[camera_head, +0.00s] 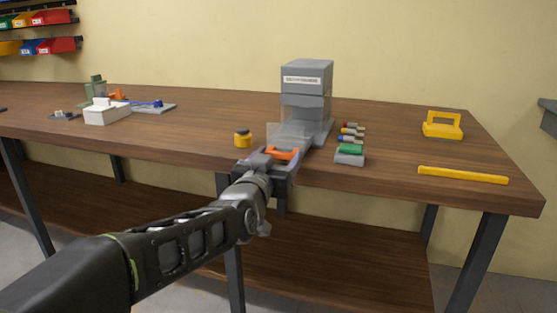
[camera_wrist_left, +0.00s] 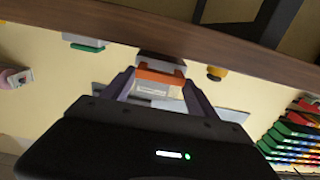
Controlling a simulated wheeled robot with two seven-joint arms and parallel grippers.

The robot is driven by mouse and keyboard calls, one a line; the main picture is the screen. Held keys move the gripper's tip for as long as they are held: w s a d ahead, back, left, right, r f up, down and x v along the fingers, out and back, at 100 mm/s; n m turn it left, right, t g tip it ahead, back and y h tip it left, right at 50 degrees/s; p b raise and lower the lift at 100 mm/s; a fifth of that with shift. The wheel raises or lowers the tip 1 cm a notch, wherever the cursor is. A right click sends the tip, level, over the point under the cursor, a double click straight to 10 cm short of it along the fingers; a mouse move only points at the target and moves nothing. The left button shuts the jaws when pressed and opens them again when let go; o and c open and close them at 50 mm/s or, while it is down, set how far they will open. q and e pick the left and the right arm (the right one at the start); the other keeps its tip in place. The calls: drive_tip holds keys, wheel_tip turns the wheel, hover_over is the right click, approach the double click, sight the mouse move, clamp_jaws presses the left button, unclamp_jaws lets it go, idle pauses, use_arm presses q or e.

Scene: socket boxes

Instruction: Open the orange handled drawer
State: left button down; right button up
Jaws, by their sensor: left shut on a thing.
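A grey cabinet (camera_head: 306,90) with a labelled top stands on the wooden workbench. Its bottom drawer (camera_head: 290,133) is clear-walled and sticks out toward the bench's front edge. The orange handle (camera_head: 283,153) is on the drawer's front. My left gripper (camera_head: 281,160) is at the handle and shut on it. In the left wrist view the orange handle (camera_wrist_left: 160,76) lies between the two fingers of the left gripper (camera_wrist_left: 158,88). My right gripper is in neither view.
A grey block with a green top (camera_head: 350,153) and several coloured pieces (camera_head: 352,131) sit right of the cabinet. A yellow-and-black round item (camera_head: 243,139) is to its left. A yellow bar (camera_head: 462,175) and yellow handled piece (camera_head: 442,125) lie farther right. A white box (camera_head: 107,112) is at left.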

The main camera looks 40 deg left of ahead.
use_arm(q)
drive_tip(key=shift+w, duration=0.15)
drive_tip(key=shift+c, duration=1.2)
unclamp_jaws()
drive_tip(key=p+v, duration=0.1)
drive_tip(key=v, duration=0.6)
drive_tip(key=shift+s, duration=0.4)
